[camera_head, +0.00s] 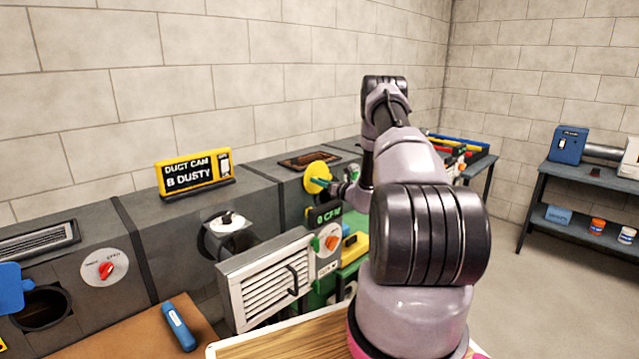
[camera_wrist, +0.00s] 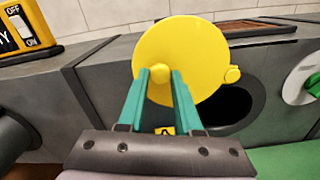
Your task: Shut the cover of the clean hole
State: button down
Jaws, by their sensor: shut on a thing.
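A round yellow cover (camera_head: 316,172) stands open at the duct front, and it also shows in the wrist view (camera_wrist: 203,78). The dark round hole (camera_wrist: 238,104) behind it is partly hidden by the cover. A small yellow label (camera_wrist: 166,131) with a black mark, perhaps an A, sits below the cover. My gripper (camera_wrist: 160,80) has its teal fingers closed on the cover's central knob (camera_wrist: 160,84). In the head view my gripper (camera_head: 326,183) meets the cover from the right. A black-and-yellow sign (camera_head: 194,171) reads "DUCT CAM B DUSTY".
At the left, a blue cover (camera_head: 10,277) stands beside another open hole (camera_head: 42,309). A white louvered panel (camera_head: 266,279) juts out from the duct. A blue object (camera_head: 178,326) lies on the brown surface. A shelf with blue boxes (camera_head: 567,144) stands at the right.

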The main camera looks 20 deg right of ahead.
aim_at(312, 188)
jog(key=shift+f, duration=0.25)
jog(key=shift+s+a+f+n, duration=0.1)
jog(key=shift+a+f+n, duration=0.05)
jog(key=shift+f+n, duration=1.7)
jog(key=shift+n, duration=0.15)
jog(key=f+n, duration=0.1)
jog(key=n, duration=0.1)
jog(key=d+f+n, duration=0.1)
jog(key=f, duration=0.1)
jog(key=d+f+n, duration=0.1)
jog(key=n, duration=0.1)
jog(key=shift+w+f+n, duration=0.3)
jog(key=shift+f, duration=0.1)
jog(key=w+d+f+n, duration=0.3)
jog(key=d+n, duration=0.5)
jog(key=n, duration=0.3)
jog(key=shift+d+f, duration=0.15)
jog(key=shift+f, duration=0.6)
